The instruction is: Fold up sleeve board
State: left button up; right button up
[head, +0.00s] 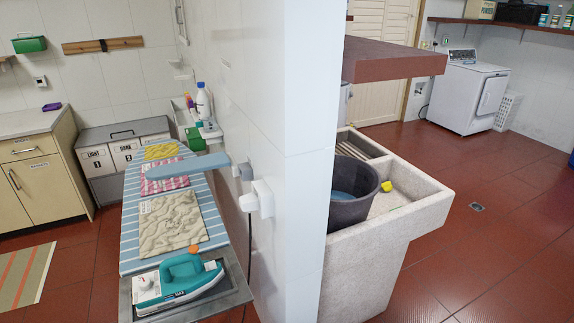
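The sleeve board (185,166) is a narrow blue-grey padded arm. It stretches out level from near the white wall at its right end, over the striped ironing board (128,225). A small grey fitting (242,172) is on the wall at its right end; the exact joint is too small to make out. Neither of my grippers is in view.
Folded cloths, including a beige one (170,222), lie on the ironing board below. A teal iron (180,278) rests at its near end. A white wall unit (263,200) with a cord is nearby. A stone washboard sink (405,195) stands right of the wall.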

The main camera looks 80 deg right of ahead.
aim_at(217, 160)
jog(key=z, duration=1.95)
jog(key=i+z, duration=0.25)
jog(key=i+l+z, duration=0.1)
jog(key=i+z, duration=0.15)
jog(key=k+j+z, duration=0.15)
jog(key=k+j, duration=0.15)
jog(key=j+z, duration=0.15)
jog(key=j, duration=0.2)
jog(key=k+j+z, duration=0.2)
jog(key=j, duration=0.15)
jog(key=j+z, duration=0.15)
jog(key=j, duration=0.2)
